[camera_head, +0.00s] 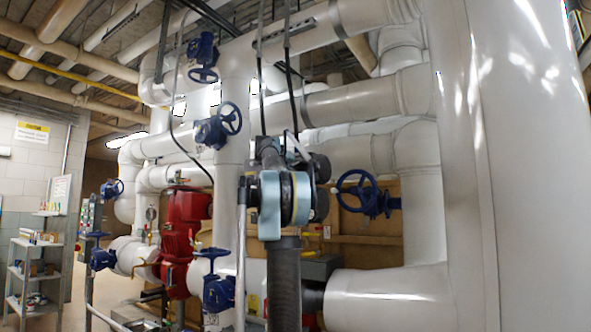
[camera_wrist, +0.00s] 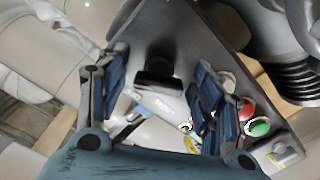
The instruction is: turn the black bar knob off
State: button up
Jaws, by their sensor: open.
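The black bar knob (camera_wrist: 158,81) sits on a dark grey panel (camera_wrist: 205,42) in the wrist view. It has a dark round stem and a bar that lies roughly crosswise. My gripper (camera_wrist: 161,62) is open, with one blue-padded finger left of the knob and the other right of it. Gaps show between the knob and both fingers, and I cannot tell the depth between them. In the head view my arm stands in the middle, and I cannot make out the knob or the fingertips there.
A red button (camera_wrist: 246,109) and a green button (camera_wrist: 257,127) sit close to the right finger. Large white pipes (camera_head: 390,298) fill the head view. A blue handwheel (camera_head: 356,191) is right of my arm, and red pipe fittings (camera_head: 180,240) are on its left.

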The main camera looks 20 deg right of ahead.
jog(key=shift+c, duration=0.6)
jog(key=c, duration=1)
jog(key=shift+o, duration=0.2)
jog(key=shift+n, duration=0.3)
jog(key=n, duration=1.1)
jog(key=shift+f, duration=0.1)
